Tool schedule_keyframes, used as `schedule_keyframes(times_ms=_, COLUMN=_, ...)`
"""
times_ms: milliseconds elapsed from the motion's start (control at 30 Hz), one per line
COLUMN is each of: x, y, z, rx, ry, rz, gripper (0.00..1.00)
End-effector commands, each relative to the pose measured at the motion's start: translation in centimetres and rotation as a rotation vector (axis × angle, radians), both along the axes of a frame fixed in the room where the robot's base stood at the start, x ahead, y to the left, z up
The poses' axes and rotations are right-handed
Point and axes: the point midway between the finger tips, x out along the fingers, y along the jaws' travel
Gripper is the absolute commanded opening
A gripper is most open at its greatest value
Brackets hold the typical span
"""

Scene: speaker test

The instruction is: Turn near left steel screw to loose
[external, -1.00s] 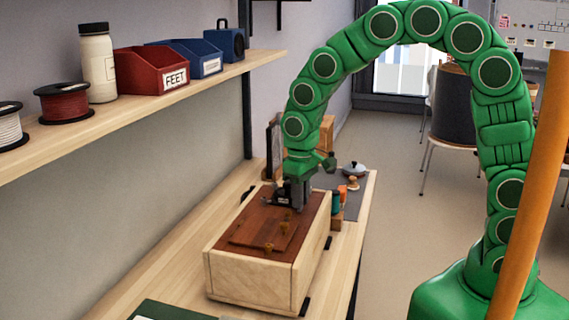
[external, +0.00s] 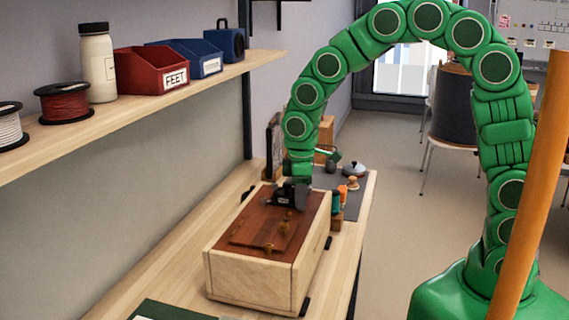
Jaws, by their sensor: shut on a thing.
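A wooden speaker box (external: 245,278) with a reddish-brown top panel lies on the bench. A thinner brown plate (external: 252,235) lies on that panel. Two small brass-coloured knobs or screws, one nearer (external: 268,247) and one farther (external: 284,227), stand on the plate's right side. My gripper (external: 288,207) points down at the far part of the panel, low against it. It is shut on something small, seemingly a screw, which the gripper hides. I cannot make out the steel screws at this size.
An orange and green spool (external: 337,202) stands close to the box's right side. A grey mat (external: 352,203) with a small lidded pot (external: 353,169) lies behind. A shelf (external: 190,92) with bins and spools overhangs the bench at left. The bench is bare left of the box.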

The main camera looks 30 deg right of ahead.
Motion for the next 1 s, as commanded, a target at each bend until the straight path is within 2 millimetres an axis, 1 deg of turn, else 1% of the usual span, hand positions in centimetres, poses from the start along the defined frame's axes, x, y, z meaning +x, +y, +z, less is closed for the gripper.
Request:
schedule_keyframes(times_ms=433, x=0.10, y=0.09, z=0.09, rx=0.003, ry=-0.004, rz=0.008, gripper=0.00)
schedule_keyframes(times_ms=467, x=0.10, y=0.08, z=0.09, rx=0.003, ry=-0.004, rz=0.008, gripper=0.21)
schedule_keyframes(times_ms=500, x=0.09, y=0.08, z=0.08, rx=0.003, ry=-0.004, rz=0.008, gripper=0.27)
schedule_keyframes(times_ms=833, x=0.04, y=0.04, z=0.12, rx=0.001, ry=-0.002, rz=0.008, gripper=0.27)
schedule_keyframes(times_ms=1000, x=0.04, y=0.04, z=1.00, rx=0.000, ry=-0.001, rz=0.008, gripper=0.27)
